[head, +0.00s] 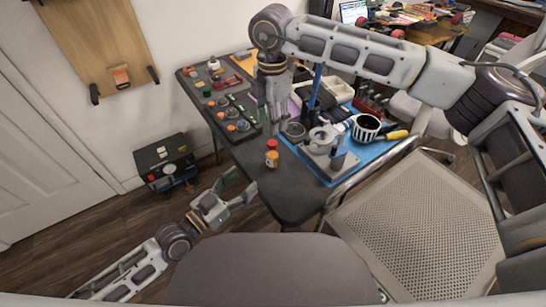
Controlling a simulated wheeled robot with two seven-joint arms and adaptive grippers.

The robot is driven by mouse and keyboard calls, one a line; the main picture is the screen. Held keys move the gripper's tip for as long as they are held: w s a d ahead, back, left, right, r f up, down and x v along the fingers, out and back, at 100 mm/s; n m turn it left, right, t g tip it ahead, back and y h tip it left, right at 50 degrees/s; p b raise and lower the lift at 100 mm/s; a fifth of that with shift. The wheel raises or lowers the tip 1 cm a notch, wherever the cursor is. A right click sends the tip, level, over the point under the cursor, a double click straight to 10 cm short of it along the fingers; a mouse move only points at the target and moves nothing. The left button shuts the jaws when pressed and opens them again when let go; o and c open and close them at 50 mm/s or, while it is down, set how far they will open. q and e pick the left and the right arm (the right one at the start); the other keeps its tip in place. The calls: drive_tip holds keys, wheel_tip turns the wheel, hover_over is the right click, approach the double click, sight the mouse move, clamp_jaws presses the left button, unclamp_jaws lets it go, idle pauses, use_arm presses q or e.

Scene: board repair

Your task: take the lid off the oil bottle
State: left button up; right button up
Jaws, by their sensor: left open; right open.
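A small yellow bottle (271,160) with a red lid (272,145) on top stands near the front edge of the dark table; I take it to be the oil bottle. My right gripper (272,122) points down from above, a little behind and above the red lid, open and apart from it. My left gripper (244,188) is low, left of and in front of the bottle, by the table's front edge. It is open and empty. Whether the lid is loose cannot be told.
The dark table (280,195) holds a blue mat (345,172) with a metal stand (333,162) and a striped cup (366,128). Trays of small parts (222,105) lie at the back left. A mesh chair (415,215) stands at the right front. A black box (165,165) stands on the floor.

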sight(268, 160)
use_arm(q)
drive_tip(key=shift+w+d, duration=0.1)
drive_tip(key=shift+w, duration=0.05)
drive_tip(key=shift+x, duration=6.75)
clamp_jaws()
